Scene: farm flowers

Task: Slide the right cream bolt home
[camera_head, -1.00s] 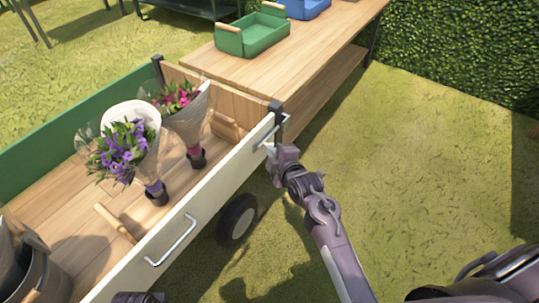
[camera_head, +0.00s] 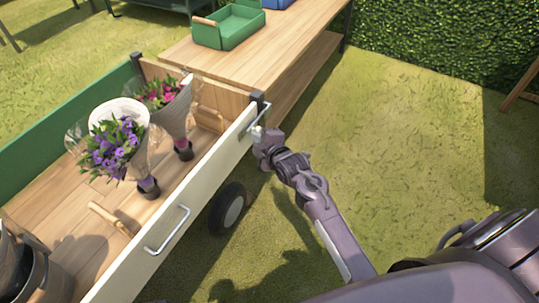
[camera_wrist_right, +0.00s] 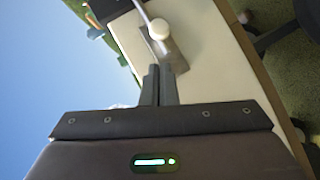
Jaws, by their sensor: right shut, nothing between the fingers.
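The right cream bolt (camera_wrist_right: 158,28) has a round cream knob on a metal rod and plate, on the cream side panel of the cart in the right wrist view. In the head view its metal rod (camera_head: 262,114) shows near the panel's far right corner post. My right gripper (camera_wrist_right: 159,72) is shut and empty, its fingertips just below the knob in the wrist view; I cannot tell whether they touch it. In the head view this gripper (camera_head: 263,139) is at the outer face of the cream panel (camera_head: 196,195). My left gripper is out of view.
Wrapped purple flowers (camera_head: 113,148) and pink flowers (camera_head: 166,95) stand in the cart. A metal handle (camera_head: 168,232) sits on the panel and a wheel (camera_head: 232,209) below. A wooden table (camera_head: 235,70) with a green tray (camera_head: 228,27) adjoins. Grass at right is clear.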

